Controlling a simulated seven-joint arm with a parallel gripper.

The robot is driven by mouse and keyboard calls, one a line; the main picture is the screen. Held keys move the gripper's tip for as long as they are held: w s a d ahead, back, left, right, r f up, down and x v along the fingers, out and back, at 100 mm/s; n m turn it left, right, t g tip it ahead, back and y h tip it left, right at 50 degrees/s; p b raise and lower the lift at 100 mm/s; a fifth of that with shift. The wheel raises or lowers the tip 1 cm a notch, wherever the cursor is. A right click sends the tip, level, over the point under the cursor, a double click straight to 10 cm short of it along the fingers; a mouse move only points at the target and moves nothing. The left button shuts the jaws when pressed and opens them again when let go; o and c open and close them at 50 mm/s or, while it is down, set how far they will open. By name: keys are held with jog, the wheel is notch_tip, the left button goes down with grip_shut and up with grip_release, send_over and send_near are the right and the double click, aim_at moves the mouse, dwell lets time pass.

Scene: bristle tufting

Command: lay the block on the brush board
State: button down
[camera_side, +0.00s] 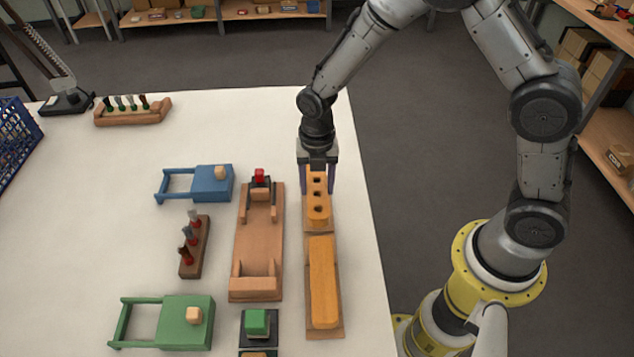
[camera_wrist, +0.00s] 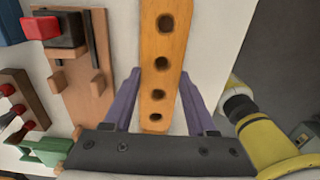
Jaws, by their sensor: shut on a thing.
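An orange block with a row of several round holes (camera_side: 317,212) is between the purple fingers of my gripper (camera_side: 318,183), near the table's right edge. In the wrist view the fingers (camera_wrist: 160,88) close on the block's sides, and the block (camera_wrist: 161,42) stretches away with its holes facing up. I cannot tell whether it is clear of what lies below. A long brown board with low stops (camera_side: 257,238), probably the brush board, lies just left of it. It has a dark clamp with a red knob (camera_side: 259,175) at its far end. The board's middle is bare.
A plain orange bar (camera_side: 323,280) lies on a thin brown base in front of the held block. Blue (camera_side: 208,183) and green (camera_side: 186,322) fixtures and a rack with red-tipped pieces (camera_side: 194,247) stand left of the board. The table's left middle is clear.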

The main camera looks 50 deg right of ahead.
jog(key=shift+f, duration=0.1)
jog(key=shift+f, duration=0.85)
jog(key=shift+f, duration=0.4)
dwell(0.4)
grip_release()
dwell(0.4)
jog(key=shift+r, duration=4)
